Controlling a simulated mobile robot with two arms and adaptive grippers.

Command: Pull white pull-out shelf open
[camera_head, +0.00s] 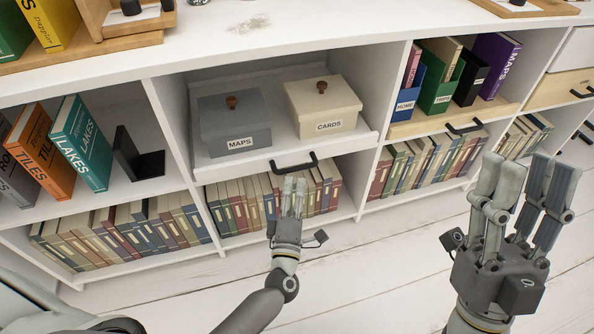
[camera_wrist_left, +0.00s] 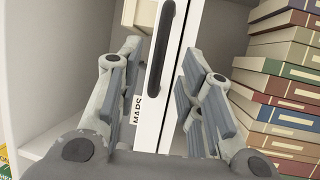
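The white pull-out shelf (camera_head: 345,146) is in the middle bay of the white unit, with a black bar handle (camera_head: 294,164) on its front. A grey MAPS box (camera_head: 235,125) and a cream CARDS box (camera_head: 327,105) stand on it. My left gripper (camera_head: 293,182) is just below the handle. In the left wrist view my left gripper (camera_wrist_left: 160,55) is open, its fingers spread on either side of the shelf front (camera_wrist_left: 180,60); the handle (camera_wrist_left: 161,50) shows between them, with no clear contact. My right gripper (camera_head: 523,165) is open and empty at the right, away from the shelf.
Rows of books (camera_head: 245,203) stand directly below the shelf, close to my left gripper. A wooden pull-out shelf (camera_head: 420,127) with its own black handle (camera_head: 464,127) is in the bay to the right. White floorboards (camera_head: 370,270) in front of the unit look clear.

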